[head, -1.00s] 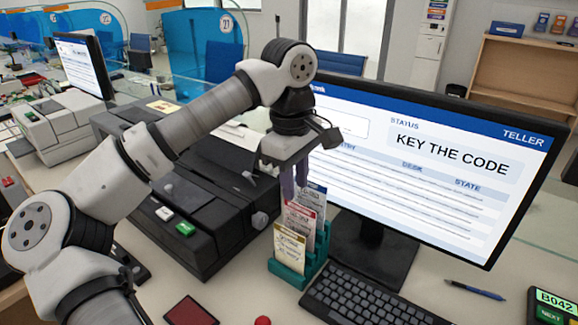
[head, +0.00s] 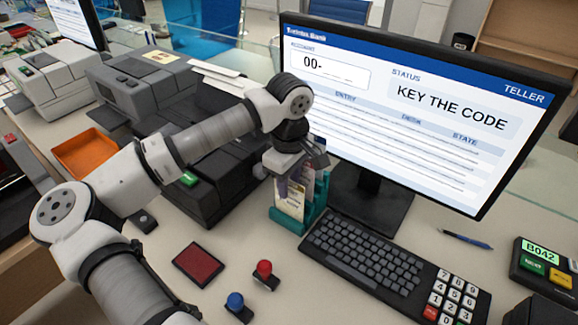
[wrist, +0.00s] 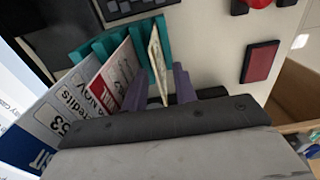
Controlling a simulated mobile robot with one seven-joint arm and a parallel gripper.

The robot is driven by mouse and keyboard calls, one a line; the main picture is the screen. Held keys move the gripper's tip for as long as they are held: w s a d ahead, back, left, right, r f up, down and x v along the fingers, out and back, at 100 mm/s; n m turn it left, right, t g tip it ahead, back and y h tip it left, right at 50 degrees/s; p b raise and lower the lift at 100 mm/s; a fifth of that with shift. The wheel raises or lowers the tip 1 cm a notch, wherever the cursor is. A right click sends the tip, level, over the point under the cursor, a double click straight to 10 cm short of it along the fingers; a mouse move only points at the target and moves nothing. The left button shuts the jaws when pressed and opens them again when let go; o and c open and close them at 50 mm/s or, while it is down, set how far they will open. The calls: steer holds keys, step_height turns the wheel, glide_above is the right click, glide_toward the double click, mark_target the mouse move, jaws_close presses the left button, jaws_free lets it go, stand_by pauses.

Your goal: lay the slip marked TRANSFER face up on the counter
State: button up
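A teal slip holder (head: 287,222) stands before the monitor, with upright slips in it. In the wrist view, a cream slip (wrist: 157,62) stands in front, then a red-headed slip (wrist: 108,88), then a blue-headed slip (wrist: 45,128). I cannot read TRANSFER on any of them. The cream slip also shows in the head view (head: 289,205), partly behind my fingers. My gripper (wrist: 159,72) is low over the holder (wrist: 128,40). Its purple fingers are apart on either side of the cream slip, with gaps visible. Its arm partly hides the slips in the head view.
The monitor (head: 420,110) stands close behind the holder, and the keyboard (head: 362,258) lies to its right. A dark printer (head: 205,165) is to the left. A dark red pad (head: 198,265) and red (head: 264,270) and blue (head: 236,303) stamps lie in front. Bare counter lies around the pad.

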steer(key=shift+f, duration=0.15)
jaws_close()
stand_by(0.4)
step_height(320, 180, up, 12)
steer(key=p, duration=0.5)
steer(key=shift+f, duration=0.2)
stand_by(1.2)
stand_by(0.7)
